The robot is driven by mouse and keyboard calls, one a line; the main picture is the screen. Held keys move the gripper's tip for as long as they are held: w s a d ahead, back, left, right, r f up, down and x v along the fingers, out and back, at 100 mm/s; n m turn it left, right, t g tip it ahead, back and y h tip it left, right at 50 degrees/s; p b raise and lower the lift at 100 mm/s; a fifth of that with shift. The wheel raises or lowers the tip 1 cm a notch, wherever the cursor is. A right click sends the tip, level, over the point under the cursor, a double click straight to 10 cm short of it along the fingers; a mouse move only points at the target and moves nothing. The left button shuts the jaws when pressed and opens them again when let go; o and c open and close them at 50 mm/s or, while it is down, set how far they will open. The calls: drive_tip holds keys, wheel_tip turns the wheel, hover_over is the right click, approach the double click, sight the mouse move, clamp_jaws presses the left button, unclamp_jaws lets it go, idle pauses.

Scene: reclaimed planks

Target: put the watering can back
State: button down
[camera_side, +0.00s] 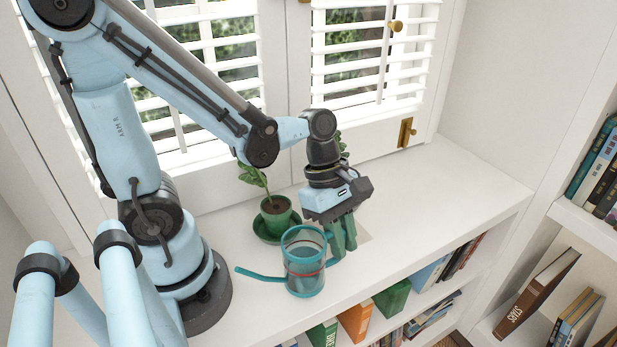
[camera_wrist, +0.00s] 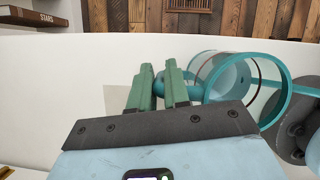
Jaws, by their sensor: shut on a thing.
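The watering can (camera_side: 304,277) is a see-through teal cylinder with a red band and a thin spout pointing left. It looks upright over the white sill, left of my gripper (camera_side: 343,238); I cannot tell whether its base touches the sill. My gripper points down with green fingers, shut on the can's handle side. In the wrist view, the fingers of my gripper (camera_wrist: 158,92) close around a teal part of the handle, and the watering can (camera_wrist: 284,98) lies to their right. A pale grey patch (camera_side: 362,238) shows on the sill beside the fingers, partly hidden by them.
A potted plant (camera_side: 276,216) on a green saucer (camera_side: 262,233) stands just behind the can. Shuttered windows (camera_side: 350,80) close the back. Shelves with books (camera_side: 356,320) lie below the sill's front edge. The sill (camera_side: 440,195) is clear to the right.

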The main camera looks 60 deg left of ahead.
drive_tip(key=shift+f, duration=0.65)
drive_tip(key=shift+f, duration=0.15)
drive_tip(key=c, duration=1.1)
unclamp_jaws()
drive_tip(key=w+v, duration=0.1)
drive_tip(key=v, duration=1.1)
drive_tip(key=a+m+t+y, duration=0.1)
drive_tip(key=m+t, duration=0.1)
drive_tip(key=m, duration=0.4)
drive_tip(key=w+a+m+t+y, duration=0.1)
drive_tip(key=m+t+y, duration=0.1)
drive_tip(key=m, duration=0.5)
drive_tip(key=w+a+f+m+t+y, duration=0.1)
drive_tip(key=m+t, duration=0.1)
drive_tip(key=m, duration=0.5)
drive_tip(key=shift+w+t, duration=0.2)
drive_tip(key=shift+t, duration=0.1)
